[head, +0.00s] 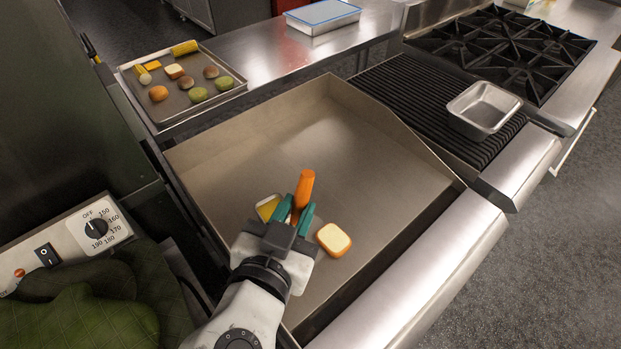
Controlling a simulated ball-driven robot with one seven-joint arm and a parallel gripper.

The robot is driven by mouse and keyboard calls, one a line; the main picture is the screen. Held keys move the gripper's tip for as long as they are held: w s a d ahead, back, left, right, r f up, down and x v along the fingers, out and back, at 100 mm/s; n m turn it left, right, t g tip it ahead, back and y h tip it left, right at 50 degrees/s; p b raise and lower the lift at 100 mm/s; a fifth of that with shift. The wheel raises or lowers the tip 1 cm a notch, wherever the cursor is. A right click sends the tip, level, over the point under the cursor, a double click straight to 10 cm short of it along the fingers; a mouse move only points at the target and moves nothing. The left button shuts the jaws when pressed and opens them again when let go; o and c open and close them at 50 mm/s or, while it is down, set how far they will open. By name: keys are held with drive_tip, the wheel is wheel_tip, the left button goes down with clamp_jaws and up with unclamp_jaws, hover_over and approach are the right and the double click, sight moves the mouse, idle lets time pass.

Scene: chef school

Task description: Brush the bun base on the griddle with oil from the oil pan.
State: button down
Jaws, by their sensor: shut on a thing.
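The bun base (333,239) is a pale, square-edged piece with a brown rim, lying on the griddle (330,140) to the right of my gripper. My gripper (295,213) is shut on the brush (304,188), whose orange handle sticks up beyond the green-tipped fingers. The bristle end is hidden by the gripper. The oil pan (266,206), a small metal pan with yellow oil in it, sits on the griddle just left of the fingers, partly covered by them. I cannot tell whether the brush touches the oil.
The griddle has raised walls, and its far part is clear. A tray (241,91) of buns, corn and other food stands at the back left. An empty metal pan (484,107) sits on the ribbed grill at the right. Green oven mitts (90,310) lie at the lower left.

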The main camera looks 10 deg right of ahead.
drive_tip(key=shift+f+b, duration=1.75)
drive_tip(key=shift+f, duration=1.35)
